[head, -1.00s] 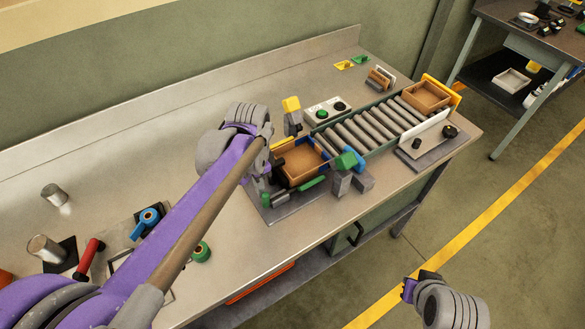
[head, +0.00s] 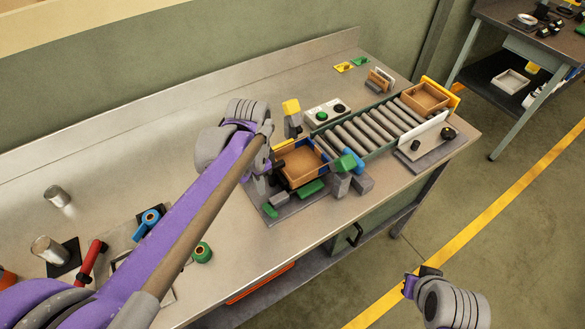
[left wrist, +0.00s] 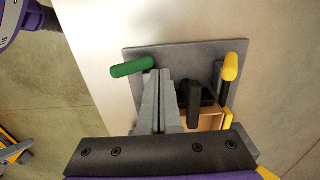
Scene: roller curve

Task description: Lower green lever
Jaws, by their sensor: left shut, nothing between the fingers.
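The green lever handle (left wrist: 132,68) lies at the left edge of the grey base plate in the left wrist view. In the head view a small green part (head: 270,210), apparently this handle, shows low at the plate's front left. My left gripper (left wrist: 155,76) is shut and empty. Its fingertips are at the handle's inner end; I cannot tell whether they touch. In the head view the left gripper (head: 264,180) is just above the green part, and the arm hides some of the mechanism. My right gripper (head: 418,284) hangs off the bench's front, its jaws unclear.
A yellow-topped lever (head: 291,106) and a dark lever (left wrist: 193,102) stand near the brown tray (head: 301,163). A green bar (head: 312,188) and a green-topped block (head: 345,163) are close by. The roller conveyor (head: 365,130) runs to the right. The bench's left rear is clear.

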